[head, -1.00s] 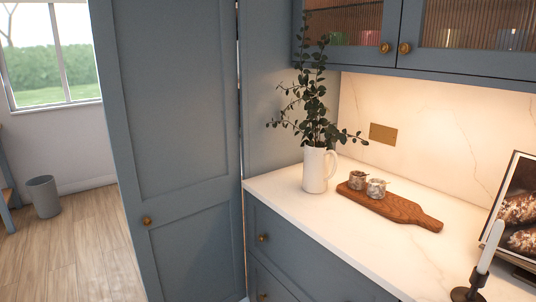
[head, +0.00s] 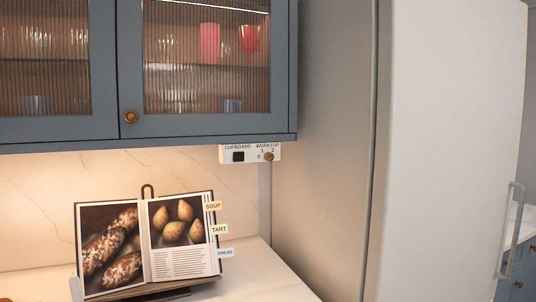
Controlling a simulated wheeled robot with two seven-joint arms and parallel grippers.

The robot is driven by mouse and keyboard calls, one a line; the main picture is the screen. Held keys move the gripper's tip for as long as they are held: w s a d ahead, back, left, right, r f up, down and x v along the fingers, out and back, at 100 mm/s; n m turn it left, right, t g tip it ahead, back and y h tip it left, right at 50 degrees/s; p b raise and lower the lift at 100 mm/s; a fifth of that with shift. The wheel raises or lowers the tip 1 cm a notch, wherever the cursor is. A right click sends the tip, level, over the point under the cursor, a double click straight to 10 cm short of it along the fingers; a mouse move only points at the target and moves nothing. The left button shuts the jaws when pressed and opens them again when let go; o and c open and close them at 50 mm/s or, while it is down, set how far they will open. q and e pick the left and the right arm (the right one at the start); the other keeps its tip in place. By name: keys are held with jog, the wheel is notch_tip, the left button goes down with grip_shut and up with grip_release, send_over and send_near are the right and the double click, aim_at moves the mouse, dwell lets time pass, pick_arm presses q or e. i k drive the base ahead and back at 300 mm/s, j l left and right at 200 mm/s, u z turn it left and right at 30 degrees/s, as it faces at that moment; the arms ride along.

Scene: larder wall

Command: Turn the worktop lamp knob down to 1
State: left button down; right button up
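The worktop lamp knob (head: 269,157) is a small round brass knob at the right end of a white control panel (head: 230,157) under the wall cupboard. The word WORKTOP is above it, with the marks 0, 1 and 2 around it. Its pointer is too small to read. A dark switch (head: 238,157) under the word CUPBOARD sits to its left. The worktop below the cupboard is lit. Neither of my grippers shows in the head view.
An open cookbook (head: 180,240) with SOUP, TART and BREAD tabs stands on the worktop (head: 262,272) below the panel. Blue glass-fronted cupboards (head: 205,127) hang above. A tall pale fridge-like unit (head: 450,150) with a handle (head: 511,230) stands at the right.

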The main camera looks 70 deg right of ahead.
aim_at(269, 156)
jog(key=k+z, duration=0.15)
jog(key=z, duration=2.15)
